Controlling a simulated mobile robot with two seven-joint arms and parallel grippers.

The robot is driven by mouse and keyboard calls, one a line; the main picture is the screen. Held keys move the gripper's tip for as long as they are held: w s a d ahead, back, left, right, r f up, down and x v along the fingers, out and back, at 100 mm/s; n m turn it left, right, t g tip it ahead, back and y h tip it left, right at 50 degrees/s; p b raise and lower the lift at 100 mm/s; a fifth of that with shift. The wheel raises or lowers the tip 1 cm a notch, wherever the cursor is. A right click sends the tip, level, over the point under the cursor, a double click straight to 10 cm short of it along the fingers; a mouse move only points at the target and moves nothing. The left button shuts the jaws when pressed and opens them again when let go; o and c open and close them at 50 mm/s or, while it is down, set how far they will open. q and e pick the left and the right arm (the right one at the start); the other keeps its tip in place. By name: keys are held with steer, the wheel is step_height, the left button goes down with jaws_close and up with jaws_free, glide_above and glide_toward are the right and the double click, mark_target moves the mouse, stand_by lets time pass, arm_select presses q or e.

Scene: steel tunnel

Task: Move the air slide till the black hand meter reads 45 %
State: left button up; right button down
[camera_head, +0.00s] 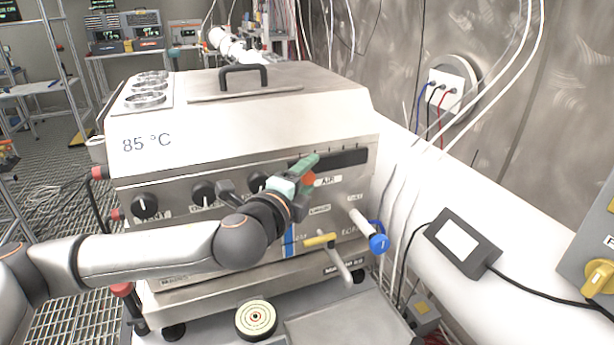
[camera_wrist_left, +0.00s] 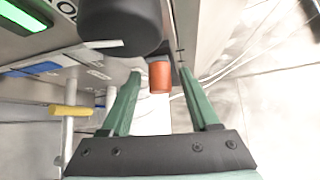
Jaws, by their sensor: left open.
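The air slide's orange-red knob (camera_head: 308,179) sits below the dark slot (camera_head: 345,157) on the front of the steel machine, above the AIR label. My left gripper (camera_head: 301,174) is at this knob, with its green fingers open. In the left wrist view the orange knob (camera_wrist_left: 160,77) shows between the open fingertips (camera_wrist_left: 160,73) of my left gripper, with no clear contact. The black hand meter (camera_head: 477,261) lies on the white ledge at right. Its pale screen is too small to read. My right gripper is not in view.
The steel machine (camera_head: 240,130) fills the middle, with black dials (camera_head: 145,206) on its front. A yellow-handled lever (camera_head: 319,241) and a blue valve (camera_head: 379,243) stick out below the slide. Cables hang at right. A round target-like disc (camera_head: 256,319) lies in front.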

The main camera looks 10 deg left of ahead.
arm_select(q)
jaws_close()
stand_by(0.4)
stand_by(0.9)
